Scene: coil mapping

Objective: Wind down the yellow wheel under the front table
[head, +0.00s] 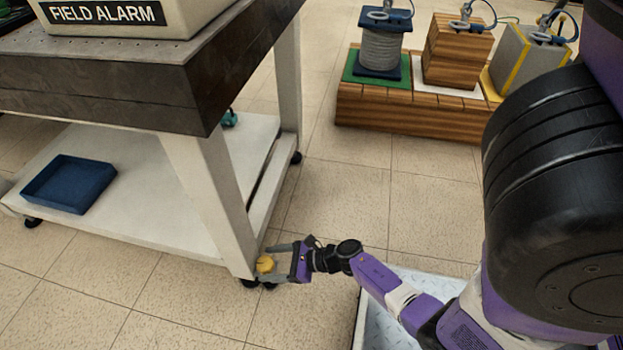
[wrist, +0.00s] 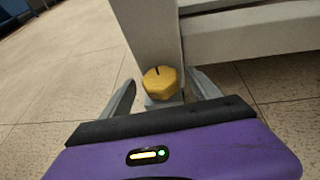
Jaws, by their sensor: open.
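The yellow wheel (head: 265,264) is a small faceted knob low at the foot of the table's near right leg, just above the floor. In the wrist view the yellow wheel (wrist: 160,83) sits below the pale leg, with a dark mark on its upper face. My gripper (head: 274,263) is open, with one finger on either side of the wheel. In the wrist view its fingers (wrist: 163,100) spread left and right of the wheel with gaps visible. I cannot tell whether a finger touches it. The front table (head: 120,93) has a dark top and white legs.
A field alarm box (head: 130,18) stands on the table top. A blue tray (head: 69,184) lies on the white lower shelf (head: 140,205). A wooden platform (head: 410,112) with a cable spool (head: 381,48) and blocks stands at the back right. The tiled floor between is clear.

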